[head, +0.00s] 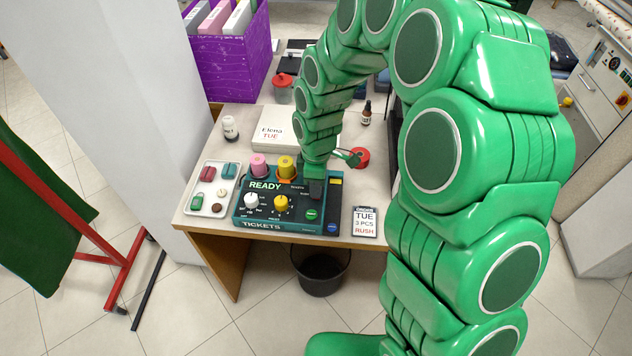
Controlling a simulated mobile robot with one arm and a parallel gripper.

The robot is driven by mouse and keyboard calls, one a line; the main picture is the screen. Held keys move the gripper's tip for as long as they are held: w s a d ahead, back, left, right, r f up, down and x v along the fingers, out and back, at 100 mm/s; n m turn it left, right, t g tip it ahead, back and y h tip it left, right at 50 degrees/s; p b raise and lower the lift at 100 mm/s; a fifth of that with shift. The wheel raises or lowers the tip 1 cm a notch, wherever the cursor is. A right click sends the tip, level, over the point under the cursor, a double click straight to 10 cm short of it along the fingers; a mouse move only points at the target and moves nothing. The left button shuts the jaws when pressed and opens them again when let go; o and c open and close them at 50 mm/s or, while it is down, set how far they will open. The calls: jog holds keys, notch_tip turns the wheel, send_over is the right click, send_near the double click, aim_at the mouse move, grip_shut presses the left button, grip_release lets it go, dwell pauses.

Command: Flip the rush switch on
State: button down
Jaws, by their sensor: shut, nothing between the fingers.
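The dark teal ticket machine (262,226) sits at the front of the desk, its display reading "READY" and its front reading "TICKETS". It carries a white knob (250,200), a yellow knob (281,203), a green button (311,214) and a blue button (331,228). My gripper (315,198) is shut and empty, pointing down at the right part of the panel, just behind the green button. I cannot tell whether it touches the panel. I cannot make out the rush switch or its position; my gripper and arm cover part of the panel there.
A card reading "TUE 3 PCS RUSH" (365,222) lies right of the machine. A tray of small pieces (199,204) lies left. A white "Elena TUE" box (270,130) and a red round object (360,156) are behind.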

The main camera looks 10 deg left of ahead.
dwell(0.4)
jog(key=shift+s+f, duration=0.1)
jog(key=shift+f, duration=0.1)
dwell(0.3)
jog(key=shift+w+r, duration=0.2)
jog(key=shift+w, duration=0.6)
jog(key=shift+r, duration=0.1)
notch_tip(320, 180, up, 14)
jog(key=w, duration=0.1)
jog(key=shift+w, duration=0.35)
dwell(0.3)
